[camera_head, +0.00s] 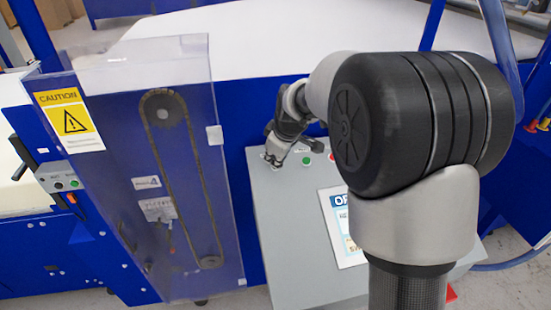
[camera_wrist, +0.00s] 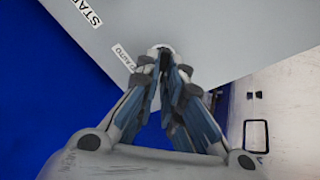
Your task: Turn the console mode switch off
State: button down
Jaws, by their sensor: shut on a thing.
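The grey console (camera_head: 290,225) has a sloping top in the head view. My gripper (camera_head: 273,160) is at its far left corner, fingers down at the panel.
A green button (camera_head: 307,161) is just right of my gripper. A sign (camera_head: 343,230) lies on the console, partly behind my arm. A clear guard with a caution label (camera_head: 70,120) and chain stands at the left. A white belt surface (camera_head: 270,40) lies behind.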

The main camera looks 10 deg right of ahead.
jog(key=shift+s+f, duration=0.15)
jog(key=shift+f, duration=0.1)
jog(key=c, duration=1.8)
grip_release()
jog(key=shift+o, duration=0.4)
jog(key=v, duration=1.2)
jog(key=shift+r, duration=0.15)
